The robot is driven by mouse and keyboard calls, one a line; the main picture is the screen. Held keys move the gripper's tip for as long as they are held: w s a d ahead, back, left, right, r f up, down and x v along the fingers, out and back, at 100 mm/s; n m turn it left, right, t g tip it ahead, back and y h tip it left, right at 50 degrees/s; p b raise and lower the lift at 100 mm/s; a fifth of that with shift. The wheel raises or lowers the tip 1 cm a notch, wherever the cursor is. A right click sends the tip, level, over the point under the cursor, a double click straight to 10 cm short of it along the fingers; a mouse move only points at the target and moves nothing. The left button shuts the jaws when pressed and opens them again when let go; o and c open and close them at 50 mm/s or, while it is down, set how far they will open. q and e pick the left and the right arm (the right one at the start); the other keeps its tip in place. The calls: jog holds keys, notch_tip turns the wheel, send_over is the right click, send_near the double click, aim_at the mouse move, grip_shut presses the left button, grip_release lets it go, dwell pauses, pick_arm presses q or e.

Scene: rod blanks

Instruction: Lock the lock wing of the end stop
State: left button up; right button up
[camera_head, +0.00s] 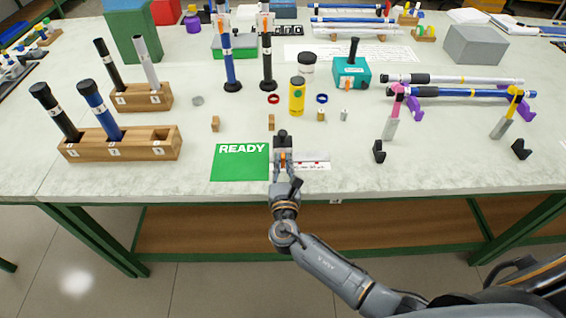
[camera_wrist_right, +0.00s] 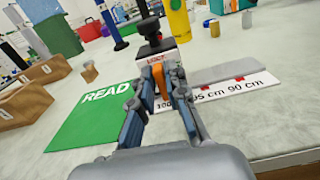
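The end stop (camera_head: 283,141) is a small grey block with a black knob on top. It stands at the left end of the length scale (camera_head: 313,163), beside the green READY mat. Its orange lock wing (camera_wrist_right: 160,82) points up on the near side, below a label with red print; the end stop also shows in the wrist view (camera_wrist_right: 158,52). My right gripper (camera_wrist_right: 161,76) has its fingertips on either side of the wing, with a narrow gap still showing. Whether a finger touches the wing is unclear. My left gripper is out of view.
The green READY mat (camera_head: 240,162) lies just left of the end stop. A wooden block (camera_head: 271,122) and a yellow bottle (camera_head: 297,96) stand behind it. The table's front edge is close.

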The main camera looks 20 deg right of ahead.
jog(key=shift+o, duration=1.2)
jog(key=v, duration=1.2)
jog(key=s+d+f+m+g+y, duration=0.1)
jog(key=s+d+f+m+g, duration=0.2)
jog(key=f, duration=0.7)
jog(key=s+d+f+m+g+y, duration=0.1)
jog(key=s+f+m+g, duration=0.35)
jog(key=f, duration=0.65)
jog(key=s+d+f+m+g, duration=0.25)
jog(key=s+f, duration=0.25)
jog(key=f, duration=0.5)
jog(key=s+d+f+m+g+y, duration=0.1)
jog(key=s+f+m+g, duration=0.1)
jog(key=s+f+m, duration=0.2)
jog(key=s+d+f+m+g+y, duration=0.1)
jog(key=s+f+m+g, duration=0.1)
jog(key=s+f+m, duration=0.3)
jog(key=s+d+f+m+g+y, duration=0.1)
jog(key=s+f+m, duration=0.4)
jog(key=s+m, duration=0.6)
jog(key=s+g, duration=0.1)
jog(key=s, duration=0.5)
